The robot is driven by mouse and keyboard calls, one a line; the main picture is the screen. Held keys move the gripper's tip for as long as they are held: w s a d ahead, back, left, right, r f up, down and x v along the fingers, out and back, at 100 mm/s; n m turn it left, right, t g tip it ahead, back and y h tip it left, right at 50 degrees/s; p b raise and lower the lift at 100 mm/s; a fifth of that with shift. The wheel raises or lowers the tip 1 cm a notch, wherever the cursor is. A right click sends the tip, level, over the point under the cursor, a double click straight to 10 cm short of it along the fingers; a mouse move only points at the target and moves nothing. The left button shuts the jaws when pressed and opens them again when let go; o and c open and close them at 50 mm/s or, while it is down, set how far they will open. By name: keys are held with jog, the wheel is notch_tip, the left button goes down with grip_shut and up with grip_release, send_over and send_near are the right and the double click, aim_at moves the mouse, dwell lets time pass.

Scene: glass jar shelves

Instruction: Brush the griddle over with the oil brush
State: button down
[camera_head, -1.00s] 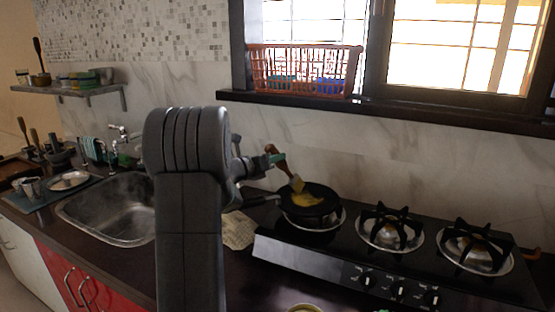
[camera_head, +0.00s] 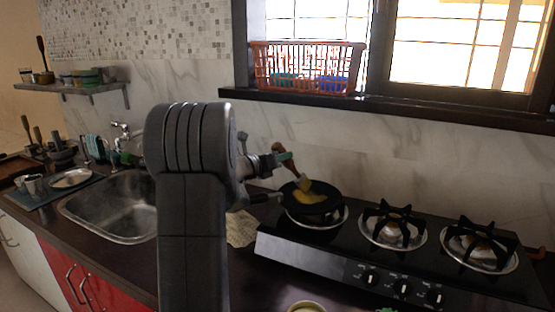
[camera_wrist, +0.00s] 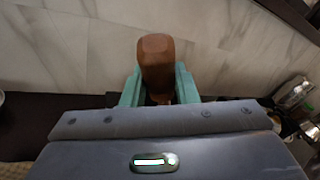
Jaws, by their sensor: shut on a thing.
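The black round griddle (camera_head: 325,207) sits on the left burner of the stove, its handle pointing left. A yellow patch (camera_head: 309,197) shows on its surface. My gripper (camera_head: 284,157) is shut on the brown wooden handle of the oil brush (camera_head: 293,168). The brush slants down to the right, its pale bristle end (camera_head: 303,183) at the yellow patch; I cannot tell how firmly it touches. In the wrist view, the green fingers of my gripper (camera_wrist: 159,90) hold the brush handle (camera_wrist: 155,60); the bristles are hidden.
The black stove (camera_head: 400,250) has two empty burners right of the griddle. A cloth (camera_head: 241,229) lies left of the stove. An open round container (camera_head: 304,307) stands at the front edge. The sink (camera_head: 110,205) is left. An orange basket (camera_head: 306,67) stands on the window sill.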

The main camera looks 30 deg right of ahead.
jog(key=shift+s+d+b, duration=0.3)
jog(key=shift+s+b, duration=0.05)
jog(key=shift+s, duration=0.3)
jog(key=shift+s+d+b, duration=0.25)
jog(key=shift+s+b, duration=0.1)
jog(key=shift+s, duration=0.35)
jog(key=shift+s+d+b, duration=0.25)
jog(key=shift+s+b, duration=0.15)
jog(key=shift+s, duration=0.2)
jog(key=shift+s+d+b, duration=0.25)
jog(key=shift+s+b, duration=0.1)
jog(key=shift+s, duration=0.35)
